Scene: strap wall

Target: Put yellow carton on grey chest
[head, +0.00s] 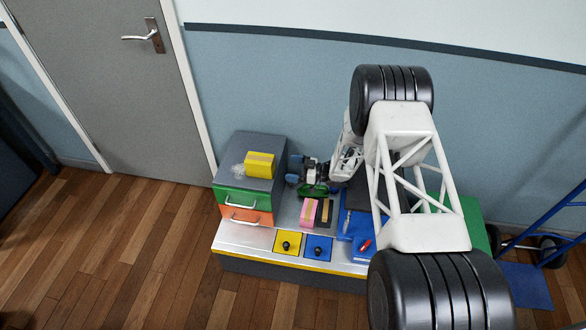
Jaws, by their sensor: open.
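The yellow carton (260,164), with a tan band on it, rests on the top of the grey chest (260,141), towards its front right. The chest has a green drawer and an orange drawer in front, each with a pale handle. My gripper (292,179) is just right of the chest and is apart from the carton. It is open, and nothing shows between its fingers. The fingers are small in this view and partly hidden by my wrist.
A crumpled clear wrapping (239,170) lies left of the carton. A pink block (308,212) and a tan-and-black block (325,213) stand right of the chest. Yellow (288,243) and blue (318,247) panels with black knobs lie in front. A blue tray (366,256) holds a red item.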

